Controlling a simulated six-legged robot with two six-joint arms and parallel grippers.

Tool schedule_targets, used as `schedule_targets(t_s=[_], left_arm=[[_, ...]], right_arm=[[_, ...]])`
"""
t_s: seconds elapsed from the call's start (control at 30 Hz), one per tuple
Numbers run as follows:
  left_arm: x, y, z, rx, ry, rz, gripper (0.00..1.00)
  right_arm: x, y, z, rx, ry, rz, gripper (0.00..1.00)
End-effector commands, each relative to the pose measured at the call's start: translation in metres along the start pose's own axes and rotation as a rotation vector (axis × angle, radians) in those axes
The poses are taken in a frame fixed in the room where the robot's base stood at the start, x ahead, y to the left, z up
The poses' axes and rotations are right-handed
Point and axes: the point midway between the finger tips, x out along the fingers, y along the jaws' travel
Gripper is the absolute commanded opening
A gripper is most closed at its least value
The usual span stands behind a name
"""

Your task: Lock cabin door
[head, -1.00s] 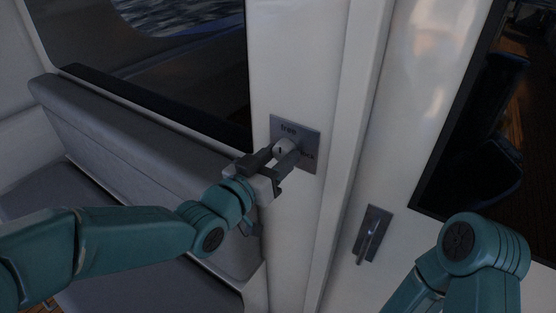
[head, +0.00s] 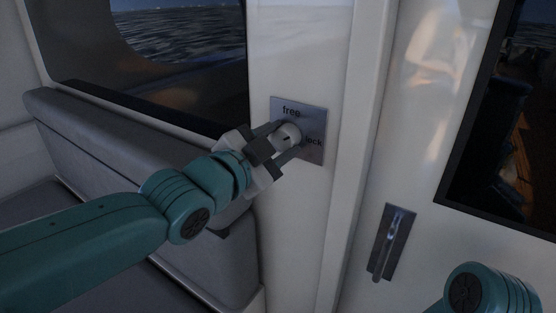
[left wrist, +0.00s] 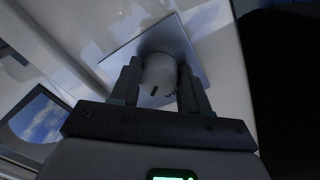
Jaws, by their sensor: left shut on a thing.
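A pale round lock knob (head: 290,134) sits on a grey metal plate (head: 314,111) marked "free" above and "lock" at the right, on the white post beside the cabin door (head: 410,130). My left gripper (head: 281,143) is shut on the knob, with one finger on each side. A short dark mark shows on the knob's face; which word it points to is hard to tell. In the left wrist view the knob (left wrist: 159,73) stands between the two fingers, with the plate (left wrist: 112,65) behind. My right gripper is out of view.
A metal door handle (head: 391,243) stands out from the door, right of the post. A grey padded bench (head: 120,150) lies under a dark-framed window (head: 185,60) at the left. My right arm shows at the lower right corner.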

Motion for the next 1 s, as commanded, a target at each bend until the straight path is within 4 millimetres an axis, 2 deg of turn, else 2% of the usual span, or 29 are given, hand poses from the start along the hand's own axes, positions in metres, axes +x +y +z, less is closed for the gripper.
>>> schedule_targets(t_s=[0.03, 0.1, 0.5, 1.0], left_arm=[[0.0, 0.003, 0.003, 0.043, -0.001, -0.002, 0.15], [0.0, 0.002, 0.003, 0.109, -0.004, -0.003, 0.15], [0.0, -0.001, 0.0, 0.449, -0.02, -0.004, 0.15], [0.0, -0.002, -0.002, 0.647, -0.029, -0.006, 0.15]], right_arm=[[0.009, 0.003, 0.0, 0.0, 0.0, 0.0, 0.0], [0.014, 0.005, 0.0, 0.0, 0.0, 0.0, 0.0], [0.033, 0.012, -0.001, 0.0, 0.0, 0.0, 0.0], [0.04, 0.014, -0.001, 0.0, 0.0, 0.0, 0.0]])
